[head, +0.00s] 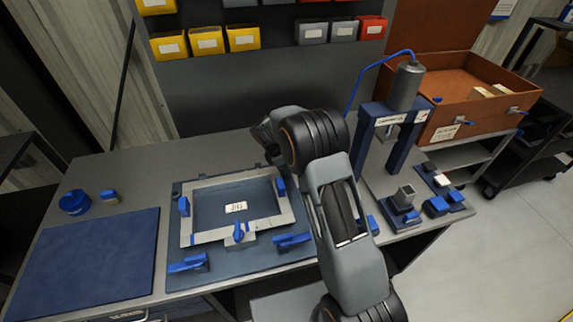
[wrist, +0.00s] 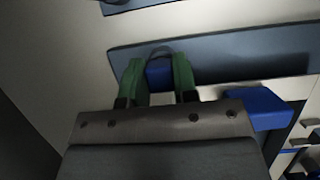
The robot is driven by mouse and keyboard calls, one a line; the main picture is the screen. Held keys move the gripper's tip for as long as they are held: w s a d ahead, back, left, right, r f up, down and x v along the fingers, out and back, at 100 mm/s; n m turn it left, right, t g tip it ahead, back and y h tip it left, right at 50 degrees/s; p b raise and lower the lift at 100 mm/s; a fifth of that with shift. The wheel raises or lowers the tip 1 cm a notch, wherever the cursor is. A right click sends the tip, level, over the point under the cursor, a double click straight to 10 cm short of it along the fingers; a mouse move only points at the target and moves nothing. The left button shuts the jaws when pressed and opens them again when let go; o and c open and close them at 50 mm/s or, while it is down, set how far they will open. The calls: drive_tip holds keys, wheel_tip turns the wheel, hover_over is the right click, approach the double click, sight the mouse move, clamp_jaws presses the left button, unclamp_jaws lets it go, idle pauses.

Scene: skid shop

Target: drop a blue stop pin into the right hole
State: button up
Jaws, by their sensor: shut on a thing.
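My gripper (wrist: 160,88) has green fingers and is shut on a blue stop pin (wrist: 160,72) in the wrist view. Only the pin's blocky blue top shows between the fingers; its lower end is hidden. A dark, rounded shape shows just beyond it. The pin is over or beside the edge of the blue-grey jig plate (wrist: 220,62); I cannot tell its height. In the head view the jig plate (head: 272,258) lies on the bench with a pale frame (head: 205,237) on it. My arm hides the gripper there. I cannot make out the right hole in either view.
Blue clamps (head: 188,263) (head: 292,240) and a blue knob (head: 239,231) stand along the jig's front. A blue clamp part (wrist: 255,106) is right of my gripper. A press (head: 403,90) stands right of my arm. A blue mat (head: 85,262) lies bare at left.

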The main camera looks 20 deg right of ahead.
drive_tip(key=o, duration=1.4)
drive_tip(key=shift+r, duration=0.15)
drive_tip(key=shift+r+p, duration=2.75)
drive_tip(key=shift+r, duration=0.65)
